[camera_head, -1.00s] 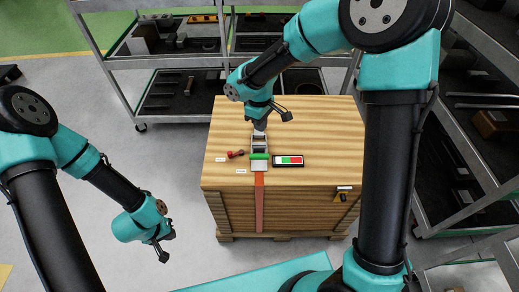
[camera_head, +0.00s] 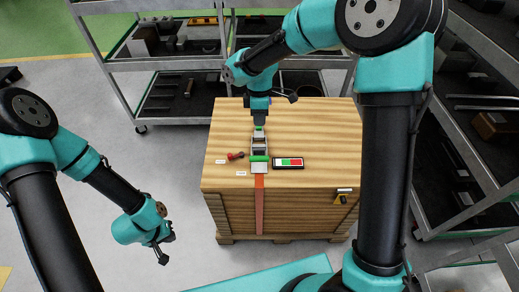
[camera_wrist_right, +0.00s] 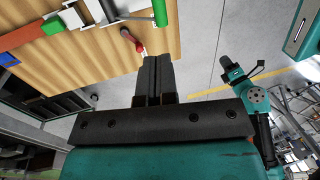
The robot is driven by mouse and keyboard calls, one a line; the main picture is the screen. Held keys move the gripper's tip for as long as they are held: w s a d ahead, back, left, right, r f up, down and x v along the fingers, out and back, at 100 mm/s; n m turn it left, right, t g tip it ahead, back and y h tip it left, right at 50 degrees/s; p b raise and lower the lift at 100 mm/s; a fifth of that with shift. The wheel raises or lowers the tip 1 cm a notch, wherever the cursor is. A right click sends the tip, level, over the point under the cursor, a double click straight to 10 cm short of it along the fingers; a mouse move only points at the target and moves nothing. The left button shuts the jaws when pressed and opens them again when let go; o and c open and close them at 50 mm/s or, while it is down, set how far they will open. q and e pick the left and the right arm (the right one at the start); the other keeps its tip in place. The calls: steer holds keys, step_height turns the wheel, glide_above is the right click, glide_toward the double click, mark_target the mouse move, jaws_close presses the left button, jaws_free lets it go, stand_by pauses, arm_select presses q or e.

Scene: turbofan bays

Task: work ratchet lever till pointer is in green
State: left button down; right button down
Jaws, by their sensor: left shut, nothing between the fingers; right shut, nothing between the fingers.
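The ratchet (camera_head: 260,145) is grey metal and sits on top of the wooden crate, with an orange strap (camera_head: 260,200) running down the crate's front. Its green lever handle (camera_head: 259,158) lies at the front end and also shows in the right wrist view (camera_wrist_right: 160,12). The gauge (camera_head: 288,163) beside it has white, green and red areas; its pointer is too small to make out. My right gripper (camera_head: 259,121) is shut and empty above the ratchet's rear end, apart from the handle. It shows in the wrist view (camera_wrist_right: 157,62). My left gripper (camera_head: 164,250) is shut and empty, left of the crate.
A red-handled part (camera_head: 236,155) lies on the crate top (camera_head: 320,130) left of the ratchet, with small white labels nearby. A yellow and black item (camera_head: 343,195) hangs on the crate's front right. Shelves stand behind and to the right.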

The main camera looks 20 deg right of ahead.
mark_target(259, 157)
steer(key=shift+f, duration=0.15)
steer(key=s+f, duration=0.1)
steer(key=f, duration=0.8)
steer(key=s+f, duration=0.1)
steer(key=f, duration=0.3)
steer(key=shift+s+a+f, duration=0.25)
steer(key=shift+s+a, duration=0.1)
steer(key=shift+a, duration=0.1)
